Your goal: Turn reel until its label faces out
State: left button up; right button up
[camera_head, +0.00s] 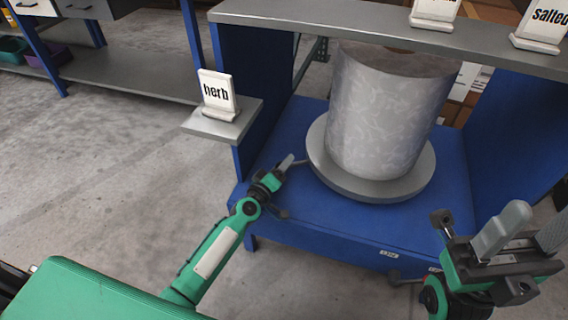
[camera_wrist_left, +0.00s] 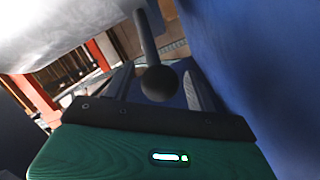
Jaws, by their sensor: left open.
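The reel (camera_head: 390,115) is a big pale grey cylinder with a faint mottled pattern, upright on a round grey turntable (camera_head: 415,185) in the blue stand. No label shows on its visible side. A grey rod with a dark ball knob (camera_head: 279,213) sticks out from the turntable's left side; the knob also shows in the left wrist view (camera_wrist_left: 160,81), between the fingers. My left gripper (camera_head: 285,164) is open at the turntable's left; I cannot tell whether it touches the knob. My right gripper (camera_head: 525,232) is open and empty at the lower right.
A grey shelf (camera_head: 330,25) with sign cards spans above the reel. A "herb" card (camera_head: 218,92) stands on a small side ledge (camera_head: 200,126) at the left. The stand's blue side walls flank the reel. Open concrete floor lies at the left.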

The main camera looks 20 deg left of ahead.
pick_arm(q)
jog(key=shift+x, duration=0.9)
